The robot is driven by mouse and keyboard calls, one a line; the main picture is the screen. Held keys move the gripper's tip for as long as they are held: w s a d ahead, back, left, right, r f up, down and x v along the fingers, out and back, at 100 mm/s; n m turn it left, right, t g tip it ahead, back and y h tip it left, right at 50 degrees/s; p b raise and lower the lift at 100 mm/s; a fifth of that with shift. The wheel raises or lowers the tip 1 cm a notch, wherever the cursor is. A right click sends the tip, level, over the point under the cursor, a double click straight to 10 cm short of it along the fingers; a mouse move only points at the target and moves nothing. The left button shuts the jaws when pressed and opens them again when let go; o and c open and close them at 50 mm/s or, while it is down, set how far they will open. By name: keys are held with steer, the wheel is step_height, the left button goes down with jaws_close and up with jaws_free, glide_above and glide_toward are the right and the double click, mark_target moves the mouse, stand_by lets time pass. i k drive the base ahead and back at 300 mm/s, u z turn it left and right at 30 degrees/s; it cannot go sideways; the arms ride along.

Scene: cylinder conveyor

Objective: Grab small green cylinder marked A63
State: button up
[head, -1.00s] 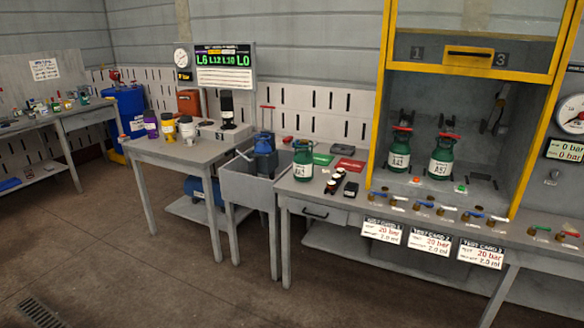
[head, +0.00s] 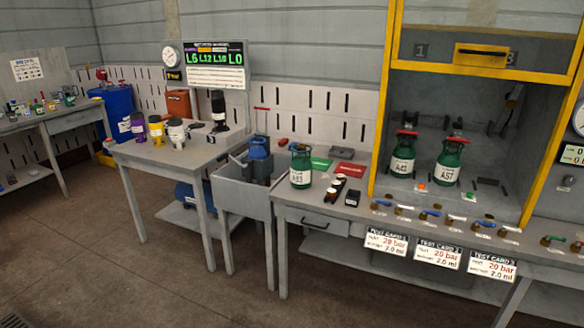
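A small green cylinder (head: 300,166) with a white label stands upright on the grey bench, left of the yellow-framed cabinet. Its label seems to start with A, but the digits are too small to read surely. Two more green cylinders with red tops stand upright inside the cabinet, a left one (head: 403,153) and a right one (head: 449,161). The right label looks like A57; the left one is unclear. I cannot tell surely which cylinder is A63. My gripper is not in view.
The yellow-framed cabinet (head: 384,90) has its front raised. Small valves (head: 430,215) line the bench edge, with test cards below. A sink (head: 240,197) holding a blue item adjoins the bench. A side table (head: 170,155) carries purple, yellow and white containers. The floor in front is clear.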

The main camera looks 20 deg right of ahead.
mark_target(301, 165)
steer(key=u, duration=0.7)
steer(key=i, duration=1.2)
steer(key=u, duration=0.4)
